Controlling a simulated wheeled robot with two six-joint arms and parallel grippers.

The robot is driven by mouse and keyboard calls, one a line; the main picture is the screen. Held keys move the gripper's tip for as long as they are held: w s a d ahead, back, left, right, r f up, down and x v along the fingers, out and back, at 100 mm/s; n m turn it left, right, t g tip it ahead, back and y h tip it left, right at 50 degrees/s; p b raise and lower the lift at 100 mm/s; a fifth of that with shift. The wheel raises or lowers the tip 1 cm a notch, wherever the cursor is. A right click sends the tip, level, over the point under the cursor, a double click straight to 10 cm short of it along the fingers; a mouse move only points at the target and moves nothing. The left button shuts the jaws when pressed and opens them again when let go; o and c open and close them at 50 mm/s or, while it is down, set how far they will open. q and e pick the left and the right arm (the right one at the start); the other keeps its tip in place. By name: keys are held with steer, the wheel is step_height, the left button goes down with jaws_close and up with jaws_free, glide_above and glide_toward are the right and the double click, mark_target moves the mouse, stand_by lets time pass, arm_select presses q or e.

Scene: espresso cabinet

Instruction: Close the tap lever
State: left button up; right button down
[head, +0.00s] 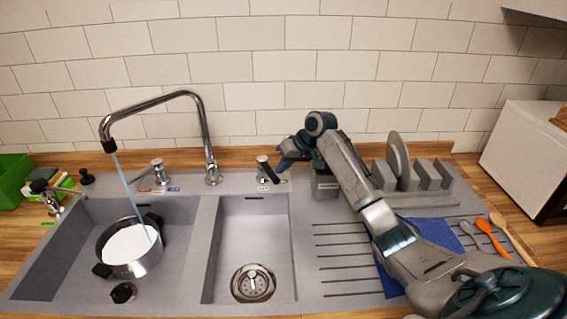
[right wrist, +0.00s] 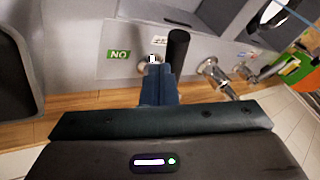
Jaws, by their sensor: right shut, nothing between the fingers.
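The tap (head: 190,95) is a chrome spout at the back of the sink. A blue stream of water falls from it into a pot (head: 132,246) in the left basin. A lever with a black handle (head: 268,172) stands behind the right basin; its black handle (right wrist: 178,46) also shows in the right wrist view, tilted. My right gripper (head: 281,166) is shut and empty right beside this lever. In the right wrist view its fingertips (right wrist: 160,78) are close to the lever's base; contact cannot be told. My left gripper is not in view.
Another chrome fitting (head: 160,173) stands left of the spout by red and blue labels. A grey rack (head: 433,175) is right of my arm. A blue cloth (head: 436,233) and utensils (head: 487,232) lie on the drainboard. The right basin (head: 252,235) is empty.

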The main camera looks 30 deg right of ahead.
mark_target(273, 176)
steer(key=a+p, duration=0.1)
steer(key=a+m+h+p, duration=0.1)
steer(key=p, duration=0.1)
steer(key=shift+s+r+m+t, duration=0.1)
steer(key=shift+r+m+t, duration=0.2)
steer(key=shift+r, duration=0.05)
steer(key=shift+a+f+p, duration=0.3)
steer(key=shift+a+p, duration=0.6)
steer(key=shift+p, duration=0.25)
